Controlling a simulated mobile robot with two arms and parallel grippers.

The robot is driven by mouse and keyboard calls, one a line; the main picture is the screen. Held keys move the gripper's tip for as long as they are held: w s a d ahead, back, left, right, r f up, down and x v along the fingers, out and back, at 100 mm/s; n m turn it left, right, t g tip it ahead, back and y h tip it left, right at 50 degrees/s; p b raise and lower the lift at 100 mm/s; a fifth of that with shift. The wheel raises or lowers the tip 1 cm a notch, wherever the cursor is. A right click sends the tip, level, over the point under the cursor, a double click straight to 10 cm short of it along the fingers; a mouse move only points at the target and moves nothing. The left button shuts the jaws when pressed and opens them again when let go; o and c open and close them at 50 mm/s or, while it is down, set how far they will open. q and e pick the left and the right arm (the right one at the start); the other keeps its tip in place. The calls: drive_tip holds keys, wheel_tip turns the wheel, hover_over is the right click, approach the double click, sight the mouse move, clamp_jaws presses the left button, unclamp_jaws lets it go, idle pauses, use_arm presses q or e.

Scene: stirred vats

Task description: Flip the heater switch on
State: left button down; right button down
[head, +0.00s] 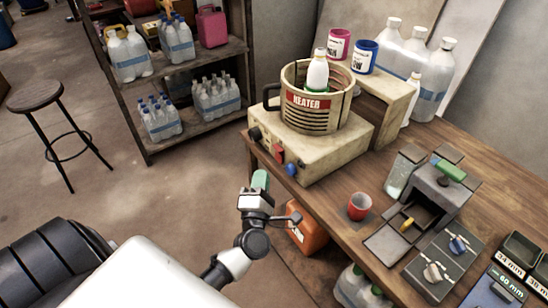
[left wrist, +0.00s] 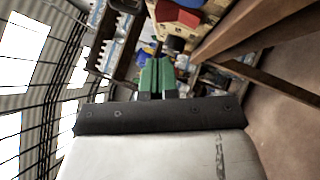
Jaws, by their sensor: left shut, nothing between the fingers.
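The heater (head: 318,146) is a cream box on the wooden bench, with a round slatted holder labelled HEATER on top. A white bottle (head: 317,75) with a green band stands in the holder. On the box's front face are a red switch (head: 278,151), a blue knob (head: 291,169) and a dark round knob. I cannot tell the switch's position. My left gripper (head: 260,180) has green fingertips and is shut and empty, in front of and below the heater's front face, apart from it. Its green fingers (left wrist: 157,75) also show in the left wrist view. My right gripper is not in view.
A red cup (head: 359,206) and a grey device with a green handle (head: 450,171) stand right of the heater on the bench (head: 330,196). An orange container (head: 307,236) is below the bench edge. A shelf of bottles and a stool (head: 35,96) stand behind left.

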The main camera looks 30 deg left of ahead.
sight(277, 151)
use_arm(q)
drive_tip(key=shift+w+d+r+p, duration=0.1)
drive_tip(key=shift+w+r+p, duration=0.2)
drive_tip(key=shift+w, duration=0.55)
drive_tip(key=shift+w+d+r+p, duration=0.15)
drive_tip(key=shift+w+r, duration=0.3)
drive_tip(key=shift+w, duration=0.45)
drive_tip(key=shift+w+d+r+p, duration=0.1)
drive_tip(key=shift+w+r+p, duration=0.2)
drive_tip(key=shift+w, duration=0.55)
drive_tip(key=shift+r, duration=0.1)
drive_tip(key=shift+w+r+p, duration=0.2)
drive_tip(key=shift+r+p, duration=0.3)
drive_tip(key=shift+p, duration=0.55)
drive_tip(key=shift+w+m+h+p, duration=0.1)
drive_tip(key=shift+m+h+p, duration=0.2)
drive_tip(key=shift+m+p, duration=0.1)
drive_tip(key=shift+f+b, duration=0.3)
drive_tip(key=shift+b, duration=0.05)
